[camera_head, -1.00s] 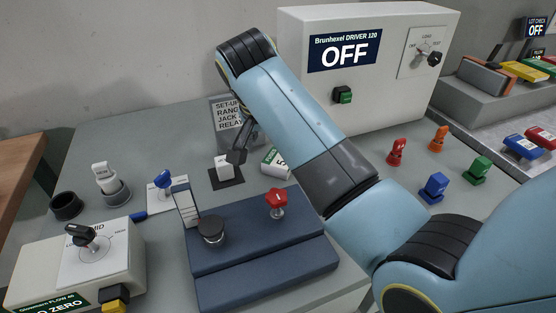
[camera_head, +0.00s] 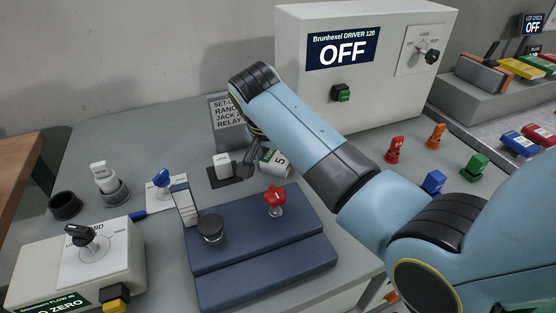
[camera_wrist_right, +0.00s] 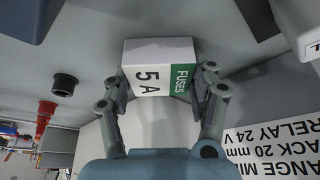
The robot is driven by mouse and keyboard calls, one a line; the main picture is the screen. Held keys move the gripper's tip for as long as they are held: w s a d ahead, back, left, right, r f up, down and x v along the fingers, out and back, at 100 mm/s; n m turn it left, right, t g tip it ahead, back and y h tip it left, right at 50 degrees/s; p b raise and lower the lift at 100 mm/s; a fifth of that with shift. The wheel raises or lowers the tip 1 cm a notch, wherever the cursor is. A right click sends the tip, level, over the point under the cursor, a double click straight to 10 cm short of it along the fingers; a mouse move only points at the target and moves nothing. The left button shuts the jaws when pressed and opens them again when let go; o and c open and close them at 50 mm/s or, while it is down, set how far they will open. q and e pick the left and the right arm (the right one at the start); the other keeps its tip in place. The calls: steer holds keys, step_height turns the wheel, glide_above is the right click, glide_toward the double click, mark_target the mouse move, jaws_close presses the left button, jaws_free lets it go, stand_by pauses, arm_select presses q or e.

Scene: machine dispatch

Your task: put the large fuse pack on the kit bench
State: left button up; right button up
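The fuse pack (camera_head: 275,163), a white box with a green end, lies on the grey bench behind the blue stepped block. In the right wrist view the pack (camera_wrist_right: 160,72) shows "FUSES" and "5 A". My right gripper (camera_head: 256,146) is at the pack in the head view, partly hidden by my arm. In the right wrist view its fingers (camera_wrist_right: 160,88) are apart, one at each side of the pack's near end. Whether they touch it is unclear. My left gripper is not in view. No surface is clearly marked as the kit bench.
A white block on a dark pad (camera_head: 226,176) stands just left of the pack. The blue stepped block (camera_head: 262,256) with a red knob (camera_head: 275,197) is in front. The large driver box (camera_head: 376,104) stands behind. Several coloured pieces stand at right.

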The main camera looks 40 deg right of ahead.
steer(key=c, duration=0.7)
steer(key=shift+o, duration=0.2)
steer(key=shift+r, duration=0.1)
